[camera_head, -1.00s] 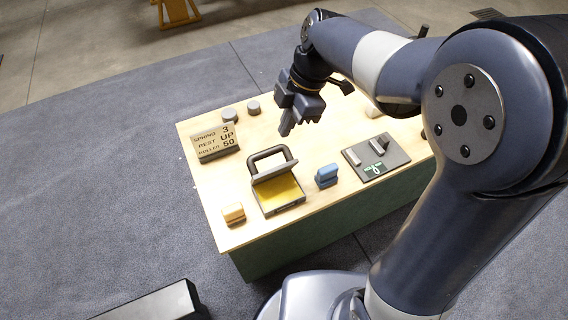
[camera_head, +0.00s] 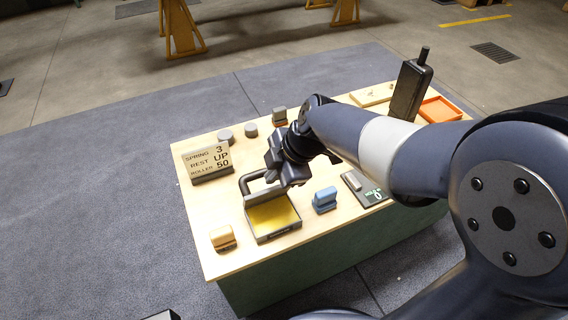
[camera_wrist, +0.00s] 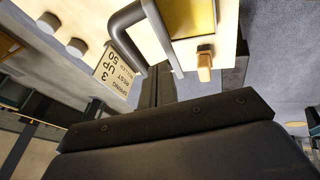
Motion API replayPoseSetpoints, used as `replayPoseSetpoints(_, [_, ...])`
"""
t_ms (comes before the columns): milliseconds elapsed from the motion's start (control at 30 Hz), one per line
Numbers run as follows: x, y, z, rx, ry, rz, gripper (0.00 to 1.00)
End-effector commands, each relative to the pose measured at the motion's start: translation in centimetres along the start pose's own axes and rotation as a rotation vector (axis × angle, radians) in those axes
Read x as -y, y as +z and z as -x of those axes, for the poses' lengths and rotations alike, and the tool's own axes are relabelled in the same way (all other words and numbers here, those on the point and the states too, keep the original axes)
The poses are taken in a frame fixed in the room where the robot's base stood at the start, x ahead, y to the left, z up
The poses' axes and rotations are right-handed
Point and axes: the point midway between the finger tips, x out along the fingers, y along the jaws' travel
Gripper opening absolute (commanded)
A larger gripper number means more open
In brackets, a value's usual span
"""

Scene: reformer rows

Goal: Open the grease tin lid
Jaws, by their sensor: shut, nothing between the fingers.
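The grease tin (camera_head: 288,236) is a dark-rimmed square tin on the table, with yellow grease showing inside. Its grey lid (camera_head: 262,199) stands raised at the tin's far edge, with a dark looped handle (camera_head: 246,180) beyond it. In the wrist view the handle (camera_wrist: 118,27) and yellow grease (camera_wrist: 196,12) also show. My gripper (camera_head: 287,187) is shut and empty, low beside the right end of the lid. I cannot tell whether it touches the lid. In the wrist view its dark fingers (camera_wrist: 160,84) show close to the handle.
A sign (camera_head: 208,161) reading SPRING 3, REST UP, ROLLER 50 stands at left. An orange block (camera_head: 222,238) is left of the tin and a blue block (camera_head: 325,198) right. Grey cylinders (camera_head: 225,137) stand behind. An orange tray (camera_head: 440,110) lies far right.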

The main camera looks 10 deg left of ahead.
Motion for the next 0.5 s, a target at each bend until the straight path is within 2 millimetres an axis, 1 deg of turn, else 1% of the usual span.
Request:
replayPoseSetpoints(33, [-0.3, 0.1, -0.8, 0.0, -0.003, 0.0, 0.0])
replayPoseSetpoints(200, [-1.7, 0.5, -2.2, 0.001, -0.001, 0.0, 0.0])
replayPoseSetpoints(333, [-2.2, 0.7, -2.8, 0.001, -0.001, 0.0, 0.0])
replayPoseSetpoints(500, [-2.5, 0.7, -3.1, 0.001, 0.0, 0.0, 0.0])
